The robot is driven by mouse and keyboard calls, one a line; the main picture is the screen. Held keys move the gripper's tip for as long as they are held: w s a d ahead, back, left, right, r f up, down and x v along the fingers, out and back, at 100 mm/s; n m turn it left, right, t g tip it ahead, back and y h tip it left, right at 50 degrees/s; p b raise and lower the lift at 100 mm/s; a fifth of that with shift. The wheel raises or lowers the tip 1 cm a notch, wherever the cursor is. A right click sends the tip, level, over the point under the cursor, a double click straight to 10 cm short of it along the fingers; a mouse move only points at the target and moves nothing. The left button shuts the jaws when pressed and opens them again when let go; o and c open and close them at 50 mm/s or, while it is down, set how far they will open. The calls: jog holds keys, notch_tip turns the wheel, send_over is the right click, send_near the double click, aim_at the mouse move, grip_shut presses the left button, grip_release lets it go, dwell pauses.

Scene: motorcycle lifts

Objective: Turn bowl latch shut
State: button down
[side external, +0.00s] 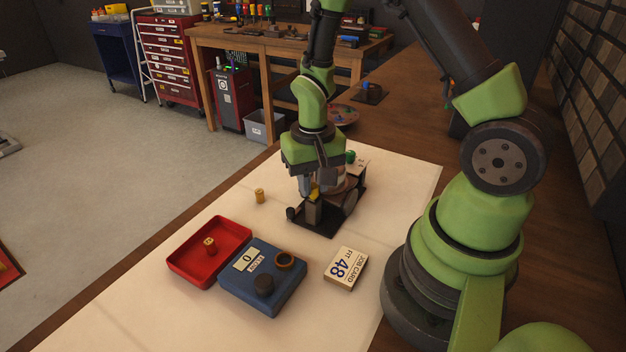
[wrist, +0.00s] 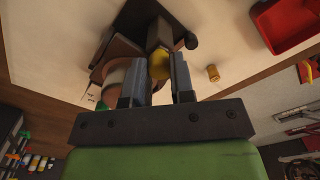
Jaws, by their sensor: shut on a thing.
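A dark-based fixture (side external: 318,221) stands on the pale mat, with a brownish bowl-like part (side external: 335,181) behind my gripper. The rounded part also shows in the wrist view (wrist: 115,80). A yellow latch piece (side external: 315,189) sits atop a grey-brown post at the front of the fixture. My gripper (side external: 312,192) points down over the fixture. In the wrist view, its two grey fingers stand on either side of the yellow latch (wrist: 160,65) and are shut on it. The fingers and wrist hide part of the bowl, and the latch's exact angle cannot be told.
A small brass cylinder (side external: 259,196) stands left of the fixture. In front are a red tray (side external: 185,272) holding a small brass piece, a blue scale (side external: 282,303) reading 0, and a job card block (side external: 346,268) marked 48. The mat's left strip is clear.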

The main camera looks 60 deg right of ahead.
aim_at(314, 185)
jog(key=shift+m, duration=0.6)
jog(key=c, duration=1.3)
grip_release()
jog(key=shift+o, duration=0.2)
notch_tip(314, 185, up, 10)
